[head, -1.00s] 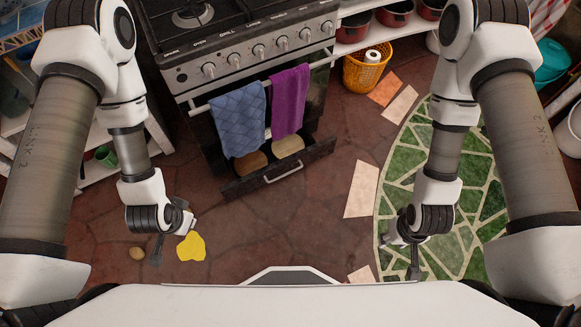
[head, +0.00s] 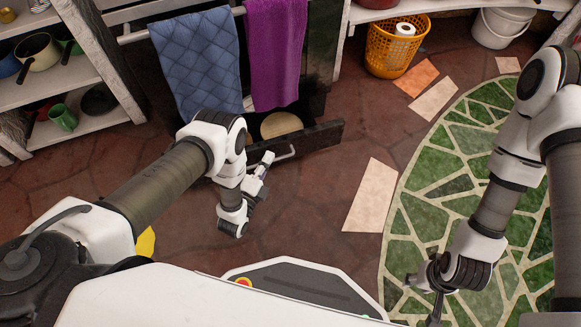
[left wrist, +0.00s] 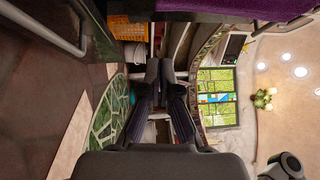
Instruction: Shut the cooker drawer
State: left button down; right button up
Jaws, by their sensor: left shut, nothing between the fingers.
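The cooker drawer (head: 320,138) stands pulled out at the bottom of the cooker, its handle (head: 285,153) on the front face. A round tan item (head: 281,124) lies inside it. My left gripper (head: 268,158) is shut and empty, close to the drawer front by the handle; contact cannot be told. Its forearm covers the drawer's left part. In the left wrist view the shut fingers (left wrist: 161,72) point away from the camera, and a metal handle (left wrist: 80,38) shows at upper left. My right gripper (head: 436,300) hangs low over the green floor; its fingers are unclear.
A blue towel (head: 196,65) and a purple towel (head: 276,50) hang on the cooker rail above the drawer. An orange basket (head: 397,48) stands right of the cooker. White shelves (head: 100,128) stand at left. The floor before the drawer's right part is clear.

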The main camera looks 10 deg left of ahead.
pick_arm(q)
jog(key=s+f+g+b, duration=0.1)
jog(key=s+f+b, duration=0.25)
jog(key=f, duration=0.55)
jog(key=b, duration=0.7)
send_near(281, 143)
jog(key=s+d, duration=0.2)
jog(key=d, duration=0.1)
jog(key=w+b, duration=0.1)
jog(key=w, duration=0.1)
jog(key=w+b, duration=0.1)
jog(key=w, duration=0.1)
jog(key=w+a+b, duration=0.1)
jog(key=w+b, duration=0.1)
jog(key=w, duration=0.1)
jog(key=shift+w+f, duration=0.1)
jog(key=shift+w+a, duration=0.3)
jog(key=shift+w, duration=0.1)
jog(key=shift+r, duration=0.25)
pick_arm(e)
notch_tip(281, 143, down, 18)
jog(key=shift+w+r, duration=0.2)
jog(key=shift+w, duration=0.2)
pick_arm(q)
jog(key=shift+w, duration=0.1)
